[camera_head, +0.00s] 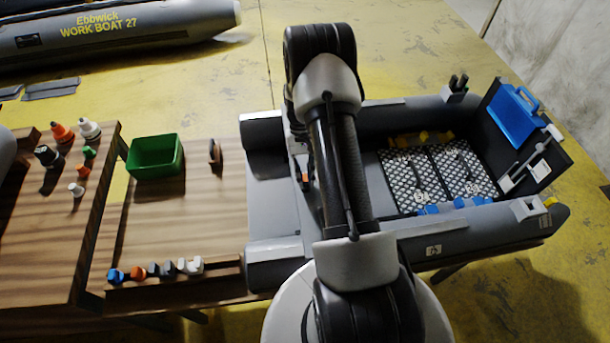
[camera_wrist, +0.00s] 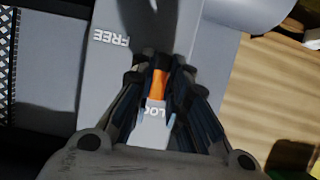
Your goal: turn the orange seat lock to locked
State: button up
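The orange seat lock (camera_wrist: 160,84) is a short orange lever on a grey boat seat (camera_wrist: 205,75) in the wrist view. It lies along the line toward a white label that begins "LO" (camera_wrist: 155,108), partly hidden by my gripper. A white "FREE" label (camera_wrist: 110,38) is to its upper left. My gripper (camera_wrist: 161,76) has its two fingers close on both sides of the orange lever and appears shut on it. In the head view a bit of orange on the lock (camera_head: 305,181) shows beside my arm, which hides most of the seat.
The grey inflatable boat (camera_head: 470,232) lies around my arm, with a blue case (camera_head: 514,115) at its far end. A wooden table (camera_head: 215,215) to the left carries a green bin (camera_head: 155,157) and a row of small caps. Another boat (camera_head: 110,40) stands at the upper left.

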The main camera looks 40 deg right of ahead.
jog(key=o, duration=0.5)
jog(key=shift+c, duration=0.2)
jog(key=v, duration=1.2)
